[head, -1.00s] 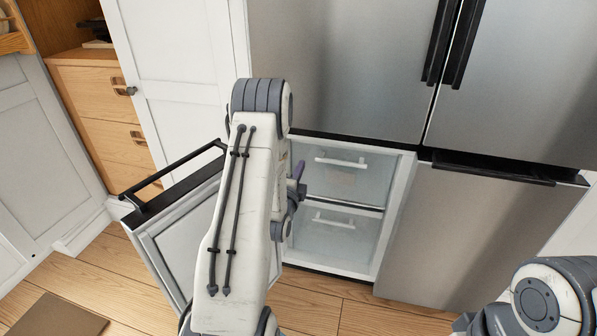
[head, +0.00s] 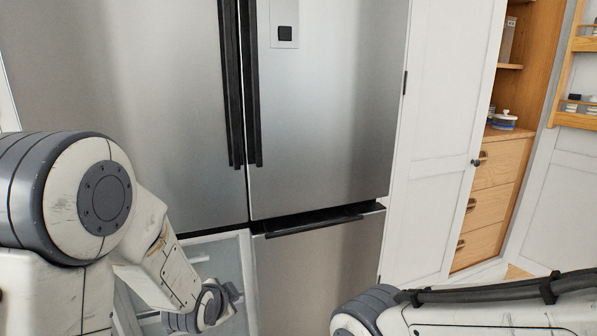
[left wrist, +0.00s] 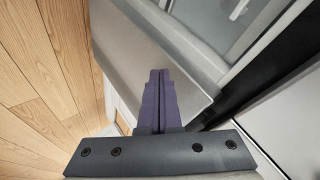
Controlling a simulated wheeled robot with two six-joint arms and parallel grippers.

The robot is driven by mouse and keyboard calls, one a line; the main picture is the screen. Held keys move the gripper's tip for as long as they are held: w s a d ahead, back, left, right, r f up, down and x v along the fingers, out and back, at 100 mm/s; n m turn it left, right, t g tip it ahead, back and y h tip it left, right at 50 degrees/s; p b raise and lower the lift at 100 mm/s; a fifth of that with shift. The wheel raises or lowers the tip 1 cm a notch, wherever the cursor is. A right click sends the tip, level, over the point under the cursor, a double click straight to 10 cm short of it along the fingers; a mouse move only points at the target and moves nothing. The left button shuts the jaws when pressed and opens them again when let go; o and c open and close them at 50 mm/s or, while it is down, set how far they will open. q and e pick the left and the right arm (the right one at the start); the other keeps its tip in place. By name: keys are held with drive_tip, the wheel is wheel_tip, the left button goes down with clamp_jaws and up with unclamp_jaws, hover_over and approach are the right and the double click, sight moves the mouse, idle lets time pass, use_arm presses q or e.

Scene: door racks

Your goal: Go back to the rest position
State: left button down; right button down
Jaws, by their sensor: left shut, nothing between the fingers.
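My left arm comes in from the left in the head view, with its wrist low in front of the open lower-left fridge compartment (head: 218,255). In the left wrist view my left gripper (left wrist: 160,75) has its purple fingers together and empty. Beyond the fingers is a grey metal panel, the open door (left wrist: 140,50), with the pale compartment interior (left wrist: 230,30) to its right. Whether the fingers touch the door I cannot tell. My right arm shows at the lower right of the head view; its gripper is out of the picture.
The steel fridge (head: 320,120) fills the middle, with two long black upright handles (head: 240,90). The lower-right door (head: 320,265) looks shut. A white cabinet door (head: 440,140) and wooden drawers (head: 495,190) stand at the right. Wooden floor (left wrist: 40,80) lies left in the wrist view.

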use_arm(q)
drive_tip(key=s+d+r+n+g+h, duration=0.15)
drive_tip(key=s+d+g, duration=0.35)
drive_tip(key=s+d, duration=0.65)
drive_tip(key=s+r+n+g+y, duration=0.1)
drive_tip(key=s+r+g, duration=0.1)
drive_tip(key=s, duration=0.8)
drive_tip(key=s+r+n+g, duration=0.1)
drive_tip(key=s+r+g, duration=0.15)
drive_tip(key=s, duration=0.75)
wheel_tip(320, 180, up, 26)
drive_tip(key=w+p, duration=0.1)
drive_tip(key=p, duration=2.6)
drive_tip(key=shift+a+r, duration=0.15)
drive_tip(key=shift+a, duration=0.15)
